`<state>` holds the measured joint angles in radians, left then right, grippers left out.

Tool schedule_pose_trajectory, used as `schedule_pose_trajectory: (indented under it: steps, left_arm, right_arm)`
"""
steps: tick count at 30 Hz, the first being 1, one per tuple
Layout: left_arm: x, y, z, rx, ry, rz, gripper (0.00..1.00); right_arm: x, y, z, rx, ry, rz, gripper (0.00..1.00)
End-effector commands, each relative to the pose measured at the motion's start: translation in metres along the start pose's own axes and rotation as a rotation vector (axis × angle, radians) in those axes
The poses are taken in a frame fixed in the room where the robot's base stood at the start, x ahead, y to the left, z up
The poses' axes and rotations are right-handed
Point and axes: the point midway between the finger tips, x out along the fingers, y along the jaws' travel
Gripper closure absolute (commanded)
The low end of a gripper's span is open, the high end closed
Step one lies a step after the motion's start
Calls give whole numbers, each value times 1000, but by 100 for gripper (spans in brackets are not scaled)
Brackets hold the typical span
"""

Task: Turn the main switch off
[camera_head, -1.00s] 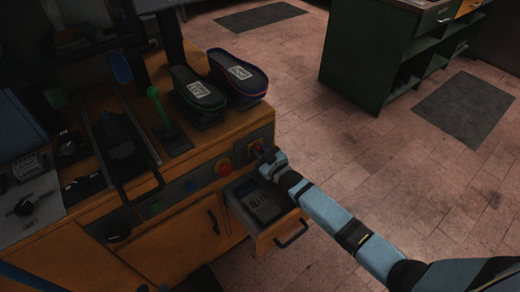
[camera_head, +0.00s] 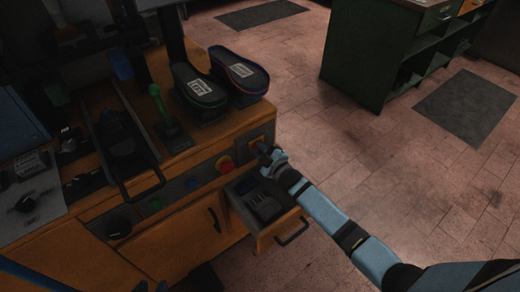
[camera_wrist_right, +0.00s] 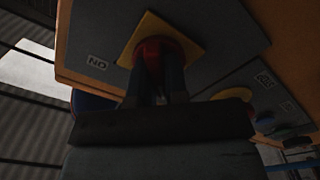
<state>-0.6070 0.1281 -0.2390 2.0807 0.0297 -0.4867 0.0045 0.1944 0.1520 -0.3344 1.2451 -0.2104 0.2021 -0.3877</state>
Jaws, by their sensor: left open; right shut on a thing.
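The main switch is a red knob (camera_wrist_right: 152,48) on a yellow square plate (camera_wrist_right: 188,38) in the right wrist view. In the head view its yellow plate (camera_head: 256,143) is at the right end of the machine's front panel. My right gripper (camera_head: 263,150) is at the switch and shut on the knob; its fingers (camera_wrist_right: 158,82) reach up to the knob in the wrist view and hide part of it. An upside-down ON label (camera_wrist_right: 97,62) is beside the plate. My left gripper (camera_head: 152,288) shows only in part at the bottom edge of the head view, away from the switch.
A red button on yellow (camera_head: 225,165), a blue button (camera_head: 191,184) and a green button (camera_head: 154,206) line the panel. An open drawer (camera_head: 281,229) juts out below my right gripper.

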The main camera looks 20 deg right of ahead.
Motion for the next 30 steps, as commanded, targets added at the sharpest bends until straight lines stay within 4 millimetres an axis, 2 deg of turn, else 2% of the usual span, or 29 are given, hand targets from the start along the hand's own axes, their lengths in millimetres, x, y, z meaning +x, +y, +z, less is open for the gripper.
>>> schedule_pose_trajectory:
  steps: [9,10,12,13,23,26,30]
  left_arm:
    - [0,1,-1,-3,1,0,57]
    - [0,1,-1,-4,1,0,57]
    - [0,2,-1,-6,2,0,57]
    - [0,2,-1,-6,2,1,57]
    - [0,3,-2,-10,3,1,57]
    - [-1,3,-3,-10,2,1,57]
    - [-2,2,-4,-10,0,1,57]
  right_arm:
    - [0,-1,0,-4,-1,-1,100]
    - [0,-1,0,-4,-1,-1,82]
    - [0,-1,0,-3,-1,-1,66]
    - [0,-1,0,-3,-1,-1,61]
    - [-4,0,1,-2,-1,-1,61]
    - [-15,-1,1,-2,-2,-2,61]
    - [-43,-1,1,-2,-3,-2,61]
